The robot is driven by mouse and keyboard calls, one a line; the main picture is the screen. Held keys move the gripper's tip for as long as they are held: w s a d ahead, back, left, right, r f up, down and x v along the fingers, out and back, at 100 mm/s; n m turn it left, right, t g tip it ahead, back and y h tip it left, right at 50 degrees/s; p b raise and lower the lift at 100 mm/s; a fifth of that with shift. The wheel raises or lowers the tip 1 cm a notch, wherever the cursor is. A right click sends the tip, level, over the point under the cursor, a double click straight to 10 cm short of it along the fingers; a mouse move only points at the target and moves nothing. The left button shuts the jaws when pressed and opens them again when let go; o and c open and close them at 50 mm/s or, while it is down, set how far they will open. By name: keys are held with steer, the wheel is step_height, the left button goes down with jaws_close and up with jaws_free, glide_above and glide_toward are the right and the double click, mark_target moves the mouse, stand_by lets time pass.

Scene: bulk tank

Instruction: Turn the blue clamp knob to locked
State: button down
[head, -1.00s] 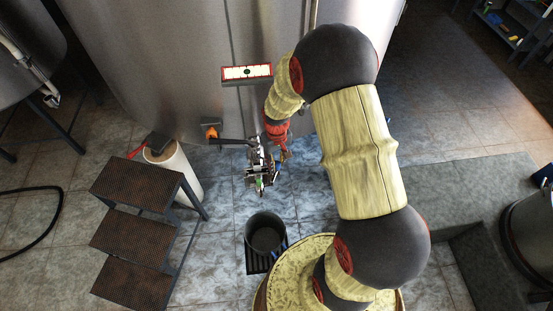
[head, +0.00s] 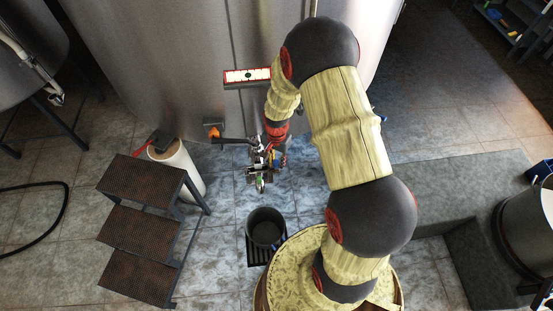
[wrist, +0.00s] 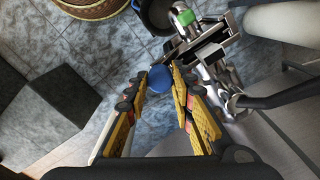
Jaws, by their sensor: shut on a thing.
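The blue clamp knob (wrist: 159,79) is a round blue piece in the wrist view, beside the metal valve fittings (wrist: 209,55). My gripper (wrist: 160,84) has one yellow-and-black finger on each side of the knob and is shut on it near the tips. In the head view my gripper (head: 277,156) is at the right side of the fittings (head: 260,168), low in front of the tank. The knob is too small and covered there to make out its angle. A green-tipped part shows on the fittings in both views.
A dark bucket (head: 265,226) stands on a grate below the fittings. Brown steps (head: 139,225) and a white cylinder (head: 183,165) stand to the left. The steel tank (head: 170,60) rises behind. Tiled floor between the steps and bucket is clear.

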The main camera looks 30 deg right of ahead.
mark_target(276, 162)
steer(key=shift+m+p, duration=0.35)
steer(key=shift+m, duration=0.75)
steer(key=c, duration=1.5)
jaws_free()
steer(key=shift+r, duration=0.15)
step_height(276, 162, up, 12)
